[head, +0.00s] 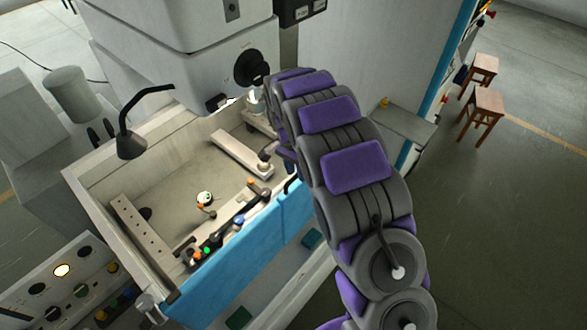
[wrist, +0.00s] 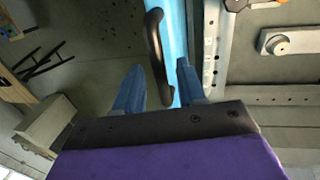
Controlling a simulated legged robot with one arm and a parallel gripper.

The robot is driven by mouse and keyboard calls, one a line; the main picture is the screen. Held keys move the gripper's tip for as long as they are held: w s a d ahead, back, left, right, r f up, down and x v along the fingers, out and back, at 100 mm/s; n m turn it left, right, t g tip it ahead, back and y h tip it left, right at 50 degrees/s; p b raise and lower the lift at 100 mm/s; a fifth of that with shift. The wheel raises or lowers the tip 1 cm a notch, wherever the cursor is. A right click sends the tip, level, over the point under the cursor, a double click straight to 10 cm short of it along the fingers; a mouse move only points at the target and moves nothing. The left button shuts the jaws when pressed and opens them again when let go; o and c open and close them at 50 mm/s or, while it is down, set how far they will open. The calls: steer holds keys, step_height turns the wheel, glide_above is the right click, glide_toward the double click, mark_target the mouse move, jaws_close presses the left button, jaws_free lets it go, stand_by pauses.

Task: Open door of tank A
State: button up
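The tank (head: 100,165) is an open-topped pale box in the head view, and I can read no letter on it. Its blue door (head: 240,262) stands upright along the front side and looks closed. In the wrist view the blue door (wrist: 175,25) shows edge-on with a dark curved handle (wrist: 154,38). My gripper (wrist: 160,67) is open, with one blue finger on each side of the handle's line. The handle lies between the fingers, and I cannot tell whether either touches it.
Inside the tank lie a pale bar (head: 240,153), a drilled rail (head: 140,233) and small fittings. A black lamp (head: 131,145) leans over the tank's left rim. A control panel (head: 65,285) stands at lower left. Wooden stools (head: 484,102) stand at right, with clear floor below them.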

steer(key=shift+d, duration=0.4)
steer(key=shift+c, duration=1.4)
steer(key=shift+a, duration=0.1)
steer(key=c, duration=0.3)
steer(key=shift+a, duration=0.35)
jaws_close()
